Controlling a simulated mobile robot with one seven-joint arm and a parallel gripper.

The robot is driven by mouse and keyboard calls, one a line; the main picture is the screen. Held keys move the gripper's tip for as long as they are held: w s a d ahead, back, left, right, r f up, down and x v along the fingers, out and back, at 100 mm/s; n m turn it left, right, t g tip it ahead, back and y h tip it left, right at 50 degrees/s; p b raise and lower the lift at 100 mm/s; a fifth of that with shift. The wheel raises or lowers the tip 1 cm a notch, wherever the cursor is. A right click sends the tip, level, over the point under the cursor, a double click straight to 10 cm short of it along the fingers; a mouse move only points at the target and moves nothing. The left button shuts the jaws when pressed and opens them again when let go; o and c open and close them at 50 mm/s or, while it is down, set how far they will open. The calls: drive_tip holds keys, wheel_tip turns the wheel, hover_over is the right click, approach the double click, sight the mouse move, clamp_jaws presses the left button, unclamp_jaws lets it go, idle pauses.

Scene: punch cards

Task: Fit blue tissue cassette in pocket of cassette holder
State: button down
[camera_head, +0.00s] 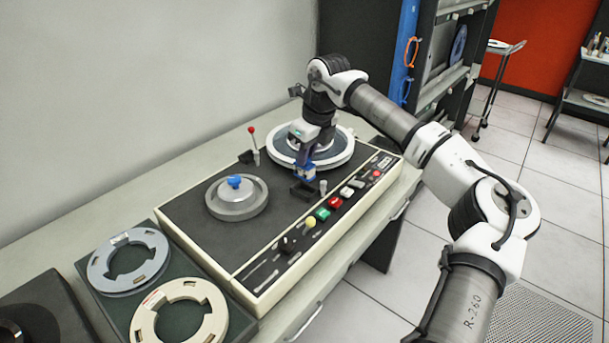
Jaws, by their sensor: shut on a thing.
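My gripper (306,165) points down over the right part of the tape machine and is shut on the small blue tissue cassette (309,174). The cassette is below the fingers, just above or at a small dark block (303,193) that looks like the cassette holder. The holder sits on the machine's dark top, near the coloured buttons. The holder's pocket is too small and shadowed to make out. I cannot tell whether the cassette touches the holder.
A large reel (338,155) lies behind my gripper, and a grey hub with a blue knob (236,197) stands to the left. A red-tipped lever (253,143) rises at the back. Coloured buttons (322,214) line the front. Loose reels (128,262) lie at the far left.

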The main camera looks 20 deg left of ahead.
drive_tip(key=shift+w+a+r+p+v, duration=0.1)
drive_tip(key=shift+a+p+v, duration=0.15)
drive_tip(key=shift+p+v, duration=0.75)
drive_tip(key=shift+w+a+r+p+v, duration=0.1)
drive_tip(key=shift+a+p+v, duration=0.15)
drive_tip(key=shift+p+v, duration=0.7)
drive_tip(key=shift+w+a+p+v, duration=0.1)
drive_tip(key=shift+a+p+v, duration=0.25)
drive_tip(key=shift+v, duration=1.1)
drive_tip(key=shift+d, duration=0.1)
